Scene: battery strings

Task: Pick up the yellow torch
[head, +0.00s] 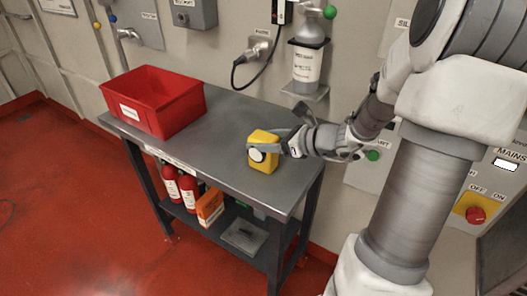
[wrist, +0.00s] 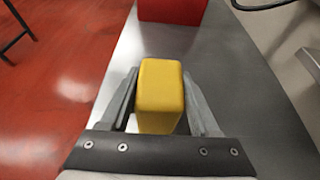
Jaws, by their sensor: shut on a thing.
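The yellow torch (head: 263,160) is a boxy yellow block with a round white face, at the right part of the grey table. My gripper (head: 272,148) is around it, coming from the right. In the wrist view the torch (wrist: 160,92) stands between the two grey fingers of my gripper (wrist: 160,100), which are shut on its sides. I cannot tell whether the torch touches the table or is slightly above it.
A red bin (head: 155,103) stands on the left of the table (head: 222,110). Red bottles (head: 180,188) and an orange box (head: 209,207) sit on the shelf below. A gas cylinder (head: 308,60) hangs on the wall behind. The table between bin and torch is clear.

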